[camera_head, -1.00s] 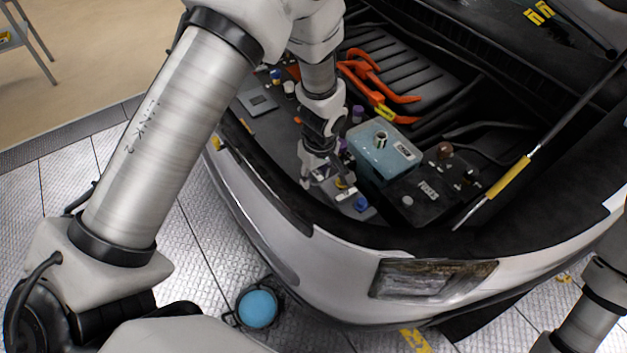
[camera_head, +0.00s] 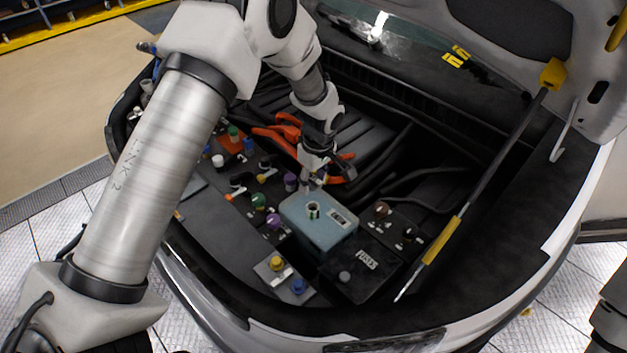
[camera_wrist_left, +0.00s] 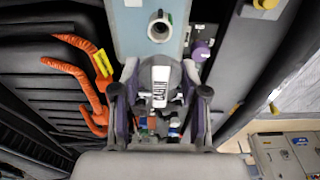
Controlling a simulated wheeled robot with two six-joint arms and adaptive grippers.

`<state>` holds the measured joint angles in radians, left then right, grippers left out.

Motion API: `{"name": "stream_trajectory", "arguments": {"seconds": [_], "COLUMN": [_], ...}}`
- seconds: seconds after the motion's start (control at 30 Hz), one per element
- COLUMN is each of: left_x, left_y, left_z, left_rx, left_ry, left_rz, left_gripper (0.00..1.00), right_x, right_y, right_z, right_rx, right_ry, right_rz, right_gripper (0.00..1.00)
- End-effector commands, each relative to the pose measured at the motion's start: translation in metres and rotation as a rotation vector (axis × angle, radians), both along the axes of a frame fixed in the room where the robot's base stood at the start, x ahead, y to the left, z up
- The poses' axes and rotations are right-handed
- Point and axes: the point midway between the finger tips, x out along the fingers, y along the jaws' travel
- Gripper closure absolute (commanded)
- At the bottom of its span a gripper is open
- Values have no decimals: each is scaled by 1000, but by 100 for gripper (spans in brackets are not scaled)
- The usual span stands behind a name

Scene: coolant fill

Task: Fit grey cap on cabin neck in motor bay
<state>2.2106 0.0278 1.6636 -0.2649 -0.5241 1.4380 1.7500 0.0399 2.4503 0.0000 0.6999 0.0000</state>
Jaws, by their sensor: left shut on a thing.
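A pale blue tank (camera_head: 325,226) with an open, light-rimmed neck (camera_head: 313,210) stands in the motor bay. Its label is too small to read, so I cannot tell if this is the cabin neck. In the left wrist view the same neck (camera_wrist_left: 160,27) is at the top, open and bare. My left gripper (camera_head: 316,182) is just behind the tank in the head view. In the left wrist view its fingers are shut on a rounded grey piece (camera_wrist_left: 173,72), apparently the grey cap, beside the tank and apart from the neck. The fingers partly hide it. My right gripper is out of view.
A black fuse box (camera_head: 358,271) adjoins the tank. Yellow (camera_head: 277,263) and blue (camera_head: 298,286) caps sit in front; purple and green ones are at left. Orange cables (camera_head: 285,132) run behind the gripper. A yellow-sleeved prop rod (camera_head: 441,243) stands at right.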

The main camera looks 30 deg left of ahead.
Motion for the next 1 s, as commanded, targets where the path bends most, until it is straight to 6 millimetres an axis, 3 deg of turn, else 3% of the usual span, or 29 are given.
{"name": "stream_trajectory", "arguments": {"seconds": [0.5,1.0], "left_x": [0,0], "left_y": [0,0], "left_z": [-52,-58], "left_rx": [0,0], "left_ry": [1,0], "left_rz": [0,0], "left_gripper": [87,87], "right_x": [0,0], "right_y": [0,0], "right_z": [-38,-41], "right_rx": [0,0], "right_ry": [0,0], "right_rz": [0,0], "right_gripper": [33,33]}}
